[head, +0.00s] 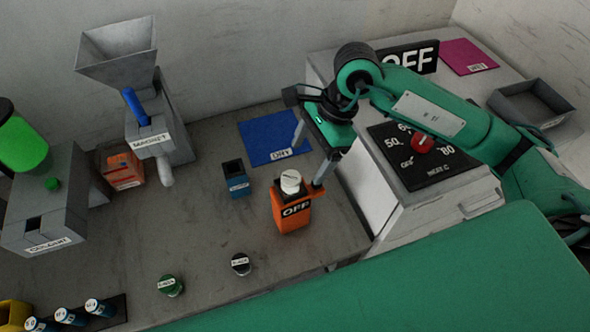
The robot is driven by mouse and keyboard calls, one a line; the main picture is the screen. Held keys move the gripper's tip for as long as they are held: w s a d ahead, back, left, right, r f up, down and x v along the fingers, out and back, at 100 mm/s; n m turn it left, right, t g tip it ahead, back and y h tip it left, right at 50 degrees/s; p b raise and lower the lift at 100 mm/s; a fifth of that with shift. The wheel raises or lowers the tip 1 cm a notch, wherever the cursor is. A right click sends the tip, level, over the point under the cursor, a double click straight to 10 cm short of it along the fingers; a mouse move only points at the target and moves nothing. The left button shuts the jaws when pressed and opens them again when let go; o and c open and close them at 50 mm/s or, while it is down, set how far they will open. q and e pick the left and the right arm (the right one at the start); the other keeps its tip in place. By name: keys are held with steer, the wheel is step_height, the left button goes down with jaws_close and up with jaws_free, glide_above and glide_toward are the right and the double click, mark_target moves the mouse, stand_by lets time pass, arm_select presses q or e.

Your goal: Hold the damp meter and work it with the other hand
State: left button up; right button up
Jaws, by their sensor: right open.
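An orange box-shaped device with a dark OFF display, which looks like the damp meter (291,221), stands upright on the grey bench. A white round cap or knob (291,178) sits on its top. My right gripper (308,167) is open, its fingers pointing down, just behind and above the orange device. One fingertip shows close to the right of the white knob, the other farther back over the blue mat; I cannot tell whether either touches. Nothing shows between the fingers. My left gripper is not in view.
A blue DRY mat (262,139) lies behind the device. A small blue box (234,179) stands to its left, with a dark capped item (241,264) and a green one (171,285) in front. A white oven-like unit (378,203) with a red dial stands close right. A hopper (118,54) is back left.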

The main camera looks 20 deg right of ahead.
mark_target(298, 175)
steer(key=p+x, duration=0.2)
steer(key=x, duration=0.7)
steer(key=shift+w+a+f, duration=0.1)
steer(key=shift+a, duration=0.05)
steer(key=shift+p+x, duration=0.35)
steer(key=shift+x, duration=0.45)
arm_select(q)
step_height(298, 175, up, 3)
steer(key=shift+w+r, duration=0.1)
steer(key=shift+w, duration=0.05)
arm_select(e)
steer(key=shift+w, duration=0.1)
steer(key=shift+c, duration=0.4)
steer(key=c, duration=1.1)
steer(key=o, duration=0.3)
steer(key=shift+c, duration=0.9)
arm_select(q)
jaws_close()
